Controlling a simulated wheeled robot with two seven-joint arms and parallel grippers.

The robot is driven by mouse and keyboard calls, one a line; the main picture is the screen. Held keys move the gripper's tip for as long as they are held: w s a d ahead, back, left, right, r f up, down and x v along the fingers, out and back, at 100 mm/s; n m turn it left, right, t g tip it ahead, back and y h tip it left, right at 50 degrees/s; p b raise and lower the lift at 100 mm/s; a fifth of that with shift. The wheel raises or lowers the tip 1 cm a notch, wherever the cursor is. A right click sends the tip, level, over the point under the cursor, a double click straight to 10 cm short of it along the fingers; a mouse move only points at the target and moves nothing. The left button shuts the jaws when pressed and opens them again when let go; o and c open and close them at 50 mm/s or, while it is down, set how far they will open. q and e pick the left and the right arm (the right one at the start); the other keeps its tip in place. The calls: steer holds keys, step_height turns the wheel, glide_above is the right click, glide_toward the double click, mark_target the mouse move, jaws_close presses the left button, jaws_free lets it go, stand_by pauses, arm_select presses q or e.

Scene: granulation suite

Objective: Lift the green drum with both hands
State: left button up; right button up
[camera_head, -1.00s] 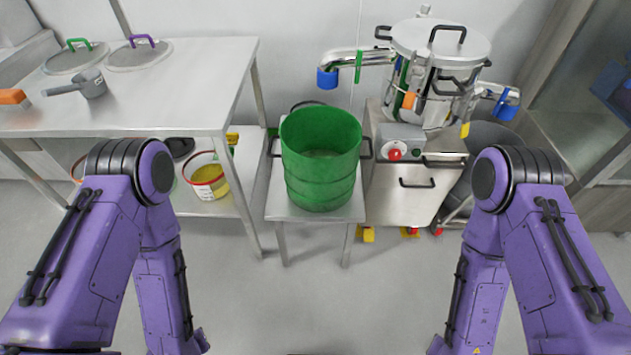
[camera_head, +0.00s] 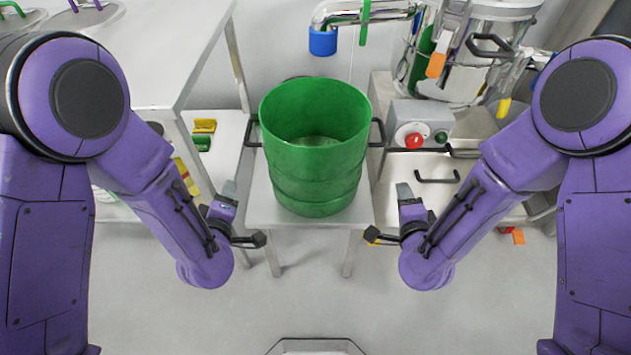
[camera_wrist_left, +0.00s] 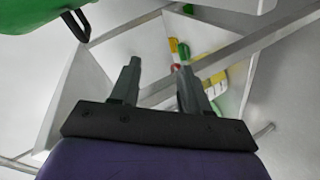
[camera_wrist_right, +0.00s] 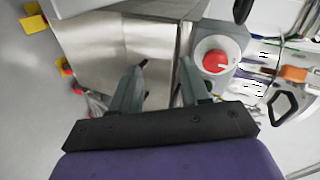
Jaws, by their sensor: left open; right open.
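The green drum (camera_head: 315,160) stands upright and open-topped on a small metal stand (camera_head: 262,205). It has a dark handle on each side, a left handle (camera_head: 250,133) and a right handle (camera_head: 379,133). My left gripper (camera_head: 245,218) is open and empty, in front and to the left of the drum. My right gripper (camera_head: 388,214) is open and empty, in front and to the right. Neither touches the drum. In the left wrist view, the drum's edge (camera_wrist_left: 35,14) and a handle (camera_wrist_left: 76,26) show at upper left, outside the fingers (camera_wrist_left: 157,80).
A metal table (camera_head: 165,60) stands at the left, with a lower shelf holding small coloured items. A pipe with a blue end (camera_head: 322,41) hangs behind the drum. The floor in front is clear.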

mark_target(250, 121)
arm_select(q)
steer(key=w+d+r+n+t+h+b, duration=0.1)
steer(key=w+d+r+n+t+b, duration=0.1)
steer(key=r, duration=0.4)
steer(key=shift+w+d+r+n+t+b, duration=0.25)
steer(key=shift+w+d+t+b, duration=0.25)
steer(key=shift+w+d+t, duration=0.55)
arm_select(e)
steer(key=w+a+r+m+t+y, duration=0.1)
steer(key=w+a+r+m+t, duration=0.3)
steer(key=r, duration=0.2)
steer(key=shift+r, duration=0.4)
steer(key=shift+w, duration=0.15)
arm_select(q)
steer(key=w, duration=1)
steer(key=shift+w+f, duration=0.15)
steer(key=shift+w, duration=0.05)
arm_select(e)
steer(key=w, duration=1)
steer(key=shift+w+f, duration=0.1)
steer(key=shift+w, duration=0.1)
arm_select(q)
jaws_close()
arm_select(e)
jaws_close()
